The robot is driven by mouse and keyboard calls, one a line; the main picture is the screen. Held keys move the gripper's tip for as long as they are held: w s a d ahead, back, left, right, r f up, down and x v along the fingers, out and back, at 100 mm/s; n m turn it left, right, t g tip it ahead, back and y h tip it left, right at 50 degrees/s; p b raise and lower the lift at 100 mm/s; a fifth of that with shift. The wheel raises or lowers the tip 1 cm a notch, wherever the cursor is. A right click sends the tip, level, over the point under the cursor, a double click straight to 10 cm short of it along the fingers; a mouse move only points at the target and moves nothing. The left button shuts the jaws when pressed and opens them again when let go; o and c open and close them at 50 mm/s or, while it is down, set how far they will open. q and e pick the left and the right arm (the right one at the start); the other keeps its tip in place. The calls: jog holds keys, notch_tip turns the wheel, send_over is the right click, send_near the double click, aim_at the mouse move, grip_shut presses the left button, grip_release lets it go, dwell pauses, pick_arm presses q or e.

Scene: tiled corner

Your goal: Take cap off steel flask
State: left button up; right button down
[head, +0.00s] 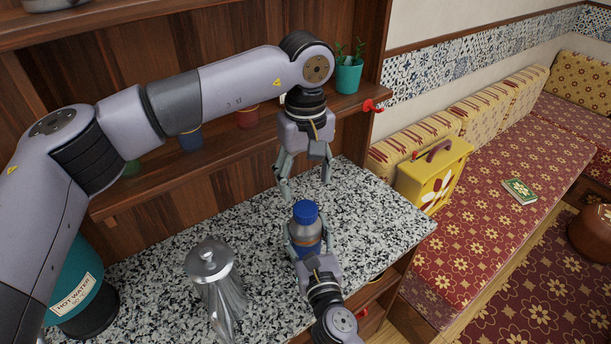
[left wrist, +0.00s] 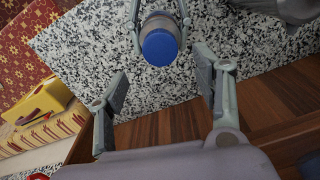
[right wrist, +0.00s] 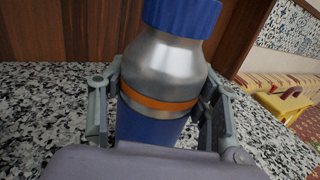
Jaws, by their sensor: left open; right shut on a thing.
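The steel flask (head: 305,236) stands upright on the speckled counter, with a blue cap (head: 305,211) on its top. In the right wrist view the flask (right wrist: 163,72) shows a steel shoulder, an orange band and a blue lower body. My right gripper (head: 306,246) is shut around the flask's body from the front, one finger on each side. My left gripper (head: 305,190) is open and empty, pointing down above and just behind the cap. The left wrist view shows the cap (left wrist: 159,47) beyond the open fingers, apart from them.
A steel pitcher (head: 215,285) stands on the counter left of the flask. A teal hot water container (head: 75,285) is at the far left. A shelf (head: 220,140) with pots runs behind my left arm. Counter (head: 375,215) right of the flask is clear.

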aim_at(306, 208)
pick_arm(q)
jog(key=m, duration=0.6)
jog(key=shift+m, duration=0.3)
jog(key=m, duration=0.4)
jog(key=shift+m, duration=0.3)
jog(key=shift+f, duration=4.05)
